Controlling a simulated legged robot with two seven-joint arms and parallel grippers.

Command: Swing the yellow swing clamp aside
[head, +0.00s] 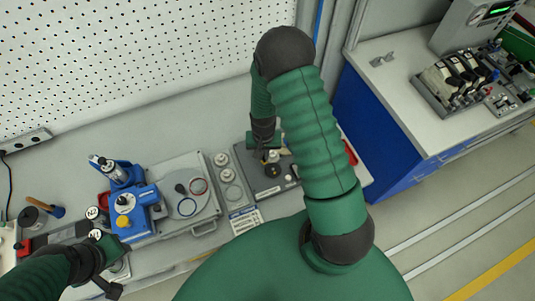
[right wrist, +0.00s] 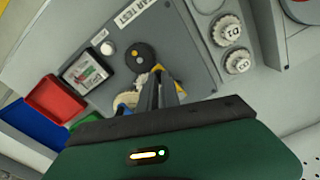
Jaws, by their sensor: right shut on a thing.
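The yellow swing clamp (right wrist: 157,70) shows only in part in the right wrist view, as yellow pieces around my fingertips, on the grey test fixture (right wrist: 185,50). My right gripper (right wrist: 162,92) is shut on it, with the dark fingers covering most of it. In the head view my right gripper (head: 265,143) reaches down over the same fixture (head: 262,188), and my arm hides part of it. A round black knob (right wrist: 140,56) stands close beside the fingertips. My left gripper (head: 106,272) is low at the left, and its jaw opening is unclear.
Red (right wrist: 55,103) and blue bins sit beside the fixture. Round weights or caps (right wrist: 229,28) lie on its other side. A blue press (head: 130,205) and a grey plate with rings (head: 190,200) stand left of the fixture. A perforated wall (head: 130,60) is behind the bench.

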